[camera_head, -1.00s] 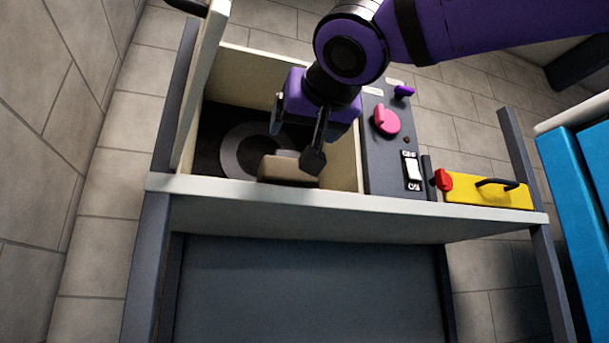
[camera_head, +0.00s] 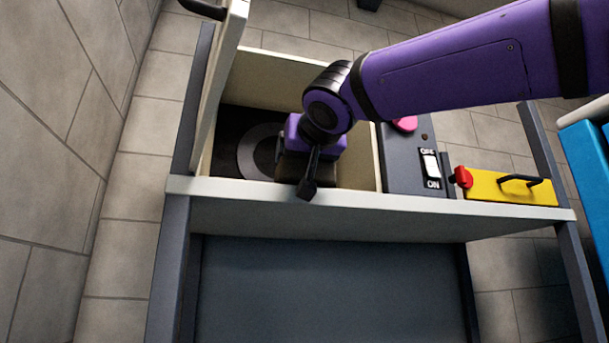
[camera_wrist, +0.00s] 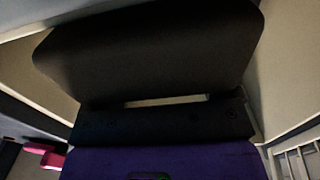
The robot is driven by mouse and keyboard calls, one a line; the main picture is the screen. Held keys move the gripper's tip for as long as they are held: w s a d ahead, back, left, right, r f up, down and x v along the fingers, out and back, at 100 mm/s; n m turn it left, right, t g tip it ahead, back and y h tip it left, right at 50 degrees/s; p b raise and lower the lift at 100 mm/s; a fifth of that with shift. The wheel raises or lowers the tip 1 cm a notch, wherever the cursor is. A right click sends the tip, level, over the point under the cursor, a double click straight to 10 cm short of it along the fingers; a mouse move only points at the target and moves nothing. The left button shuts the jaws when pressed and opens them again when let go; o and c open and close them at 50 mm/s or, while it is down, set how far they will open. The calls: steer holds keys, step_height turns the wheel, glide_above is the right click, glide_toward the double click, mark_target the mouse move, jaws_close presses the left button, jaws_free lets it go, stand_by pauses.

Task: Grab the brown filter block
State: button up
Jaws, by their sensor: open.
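The brown filter block (camera_head: 291,166) is inside the open-topped compartment, by its front wall, partly hidden behind my gripper. In the wrist view a large dark block face (camera_wrist: 150,45), which looks like the same block in shadow, fills the upper middle, very close to the palm. My gripper (camera_head: 293,176) is open, pointing down over the block. One dark finger shows in front of it, its tip overlapping the front ledge in the picture. I cannot tell whether the fingers touch the block.
The cream compartment (camera_head: 365,160) has a dark floor with a grey ring (camera_head: 252,150). A raised panel (camera_head: 218,85) stands at its left. To the right are a grey switch box (camera_head: 410,175), a red knob (camera_head: 463,177) and a yellow block with a black handle (camera_head: 500,187).

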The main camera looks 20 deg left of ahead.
steer(key=c, duration=1)
steer(key=shift+r, duration=0.15)
step_height(320, 180, up, 9)
steer(key=shift+f, duration=0.1)
steer(key=shift+r, duration=0.45)
